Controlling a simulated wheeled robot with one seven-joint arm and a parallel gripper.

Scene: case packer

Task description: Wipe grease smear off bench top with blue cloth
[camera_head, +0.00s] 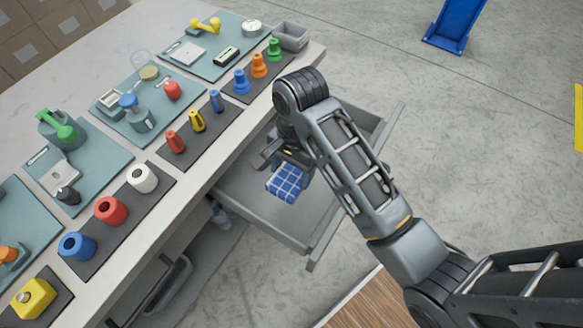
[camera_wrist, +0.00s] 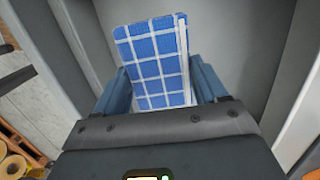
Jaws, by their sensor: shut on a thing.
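The blue cloth (camera_head: 286,183) with a white check is folded and hangs at the end of my gripper (camera_head: 287,163), in or just above the open grey drawer (camera_head: 245,193). In the wrist view the cloth (camera_wrist: 155,60) stands between the two blue fingers of my gripper (camera_wrist: 160,85), which are shut on it. Whether the cloth touches the drawer floor I cannot tell. The bench top (camera_head: 60,48) is pale grey and runs along the left of the head view. I can make out no grease smear on it.
Teal mats with tools and bottles and dark strips (camera_head: 122,225) with coloured parts cover much of the bench. A grey bin (camera_head: 290,36) stands at its far corner. The drawer walls surround the cloth. A blue object (camera_head: 455,25) stands on the open floor.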

